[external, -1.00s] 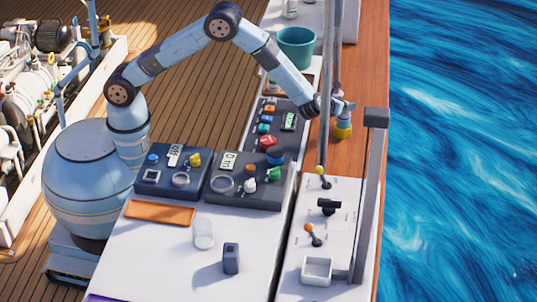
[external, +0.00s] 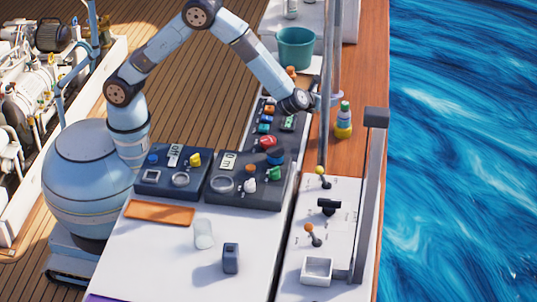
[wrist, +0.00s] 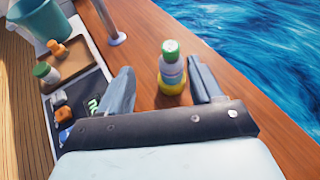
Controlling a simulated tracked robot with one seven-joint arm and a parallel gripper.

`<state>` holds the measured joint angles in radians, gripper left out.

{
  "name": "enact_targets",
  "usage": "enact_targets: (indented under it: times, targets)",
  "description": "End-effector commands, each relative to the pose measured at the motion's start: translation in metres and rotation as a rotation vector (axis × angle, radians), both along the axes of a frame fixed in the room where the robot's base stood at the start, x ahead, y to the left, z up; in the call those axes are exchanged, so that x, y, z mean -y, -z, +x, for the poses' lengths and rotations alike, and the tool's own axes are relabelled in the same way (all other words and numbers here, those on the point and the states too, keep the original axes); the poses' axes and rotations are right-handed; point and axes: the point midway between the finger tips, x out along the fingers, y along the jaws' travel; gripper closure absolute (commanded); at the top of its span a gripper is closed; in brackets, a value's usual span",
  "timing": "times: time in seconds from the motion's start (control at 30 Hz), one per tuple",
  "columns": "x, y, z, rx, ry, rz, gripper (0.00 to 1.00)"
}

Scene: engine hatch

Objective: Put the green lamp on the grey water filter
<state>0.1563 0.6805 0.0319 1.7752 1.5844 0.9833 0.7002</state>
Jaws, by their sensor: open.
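The green lamp (external: 345,106) is the green-topped piece at the top of a small upright stack on the wooden rail. It also tops the stack in the wrist view (wrist: 170,50). Directly under it is a pale grey cylinder, which looks like the grey water filter (wrist: 172,72), with a yellow base (wrist: 171,87) below. The lamp appears to rest on the grey piece. My gripper (wrist: 160,76) is open and empty, with the stack beyond and between its fingers in the wrist view. In the external view my gripper (external: 316,99) is left of the stack, apart from it, partly behind a pole.
A vertical pole (external: 326,60) stands close to my gripper. A teal bucket (external: 296,48) and a brown tray (wrist: 75,62) with an orange piece and a green-lidded jar lie farther back. A grey post (external: 370,200) rises in front.

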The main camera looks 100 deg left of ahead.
Motion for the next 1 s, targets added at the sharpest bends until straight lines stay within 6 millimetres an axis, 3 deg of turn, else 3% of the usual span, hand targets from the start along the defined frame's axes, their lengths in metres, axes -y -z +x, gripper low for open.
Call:
enact_targets:
  times: [0.2, 0.5, 0.7, 1.0]
  targets:
    - [-0.016, -0.064, -0.054, 0.131, -0.175, -0.171, 0.35]
    - [-0.025, -0.134, -0.146, 0.321, -0.435, -0.436, 0.35]
    - [-0.023, -0.168, -0.210, 0.445, -0.603, -0.615, 0.35]
    - [-0.009, -0.201, -0.305, 0.615, -0.847, -0.890, 0.35]
